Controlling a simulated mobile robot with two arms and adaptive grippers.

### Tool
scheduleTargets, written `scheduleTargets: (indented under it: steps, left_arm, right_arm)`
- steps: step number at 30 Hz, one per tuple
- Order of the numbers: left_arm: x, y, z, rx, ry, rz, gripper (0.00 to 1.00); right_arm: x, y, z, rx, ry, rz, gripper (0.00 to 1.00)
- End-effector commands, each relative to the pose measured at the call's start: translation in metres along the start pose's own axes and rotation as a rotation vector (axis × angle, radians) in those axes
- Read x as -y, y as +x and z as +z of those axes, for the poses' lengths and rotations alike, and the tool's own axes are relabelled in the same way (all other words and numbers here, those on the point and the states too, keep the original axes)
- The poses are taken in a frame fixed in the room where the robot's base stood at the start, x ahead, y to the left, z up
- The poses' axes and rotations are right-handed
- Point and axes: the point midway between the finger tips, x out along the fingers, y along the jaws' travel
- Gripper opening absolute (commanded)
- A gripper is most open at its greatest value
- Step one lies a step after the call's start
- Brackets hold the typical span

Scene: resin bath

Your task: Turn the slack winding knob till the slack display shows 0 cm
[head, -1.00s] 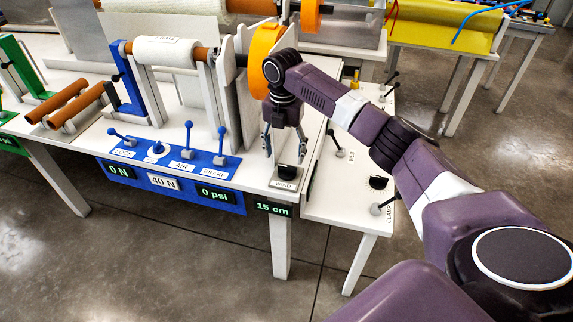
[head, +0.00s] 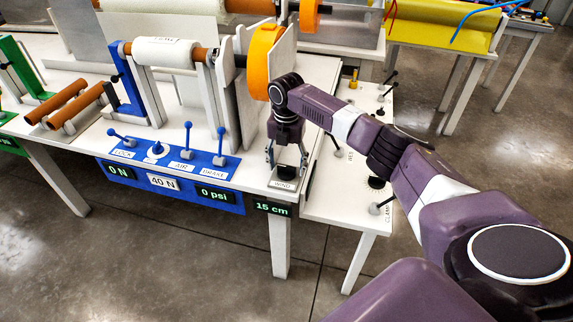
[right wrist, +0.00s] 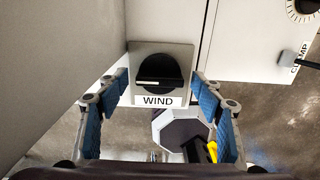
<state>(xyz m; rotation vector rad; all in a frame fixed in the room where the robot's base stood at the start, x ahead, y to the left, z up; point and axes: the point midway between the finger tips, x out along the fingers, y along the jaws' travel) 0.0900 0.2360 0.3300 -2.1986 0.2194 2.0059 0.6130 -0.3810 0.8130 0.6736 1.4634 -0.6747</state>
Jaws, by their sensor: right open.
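The slack winding knob (right wrist: 160,72) is a black round knob with a raised bar and a white mark, on a grey plate (right wrist: 178,50) labelled WIND in the right wrist view. In the head view the WIND plate (head: 283,185) sits at the table's right front corner, and my gripper mostly hides the knob. The slack display (head: 273,208) just below reads 15 cm in green. My right gripper (head: 287,163) is open above the knob, one finger to each side. In the right wrist view its blue-padded fingers (right wrist: 160,105) stand apart with nothing between them. My left gripper is not seen.
A white upright plate (head: 282,70) and an orange wheel (head: 262,55) stand behind. A side table with a CLAMP lever (head: 380,207) is to the right.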

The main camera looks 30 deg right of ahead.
Motion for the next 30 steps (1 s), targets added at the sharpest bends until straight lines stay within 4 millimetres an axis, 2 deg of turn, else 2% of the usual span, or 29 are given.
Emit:
scheduleTargets:
  steps: [2, 13, 22, 30]
  left_arm:
    - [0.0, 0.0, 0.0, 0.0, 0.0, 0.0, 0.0]
    - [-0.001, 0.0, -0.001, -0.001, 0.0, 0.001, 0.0]
    - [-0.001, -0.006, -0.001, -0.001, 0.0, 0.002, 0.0]
    - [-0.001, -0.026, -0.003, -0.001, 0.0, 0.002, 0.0]
  right_arm:
    - [0.0, 0.0, 0.0, 0.0, 0.0, 0.0, 0.6]
    - [0.0, 0.0, 0.0, 0.0, 0.001, 0.0, 0.19]
    - [0.0, -0.002, 0.0, 0.0, 0.037, 0.0, 0.19]
    - [0.0, -0.004, 0.0, -0.002, 0.194, 0.0, 0.19]
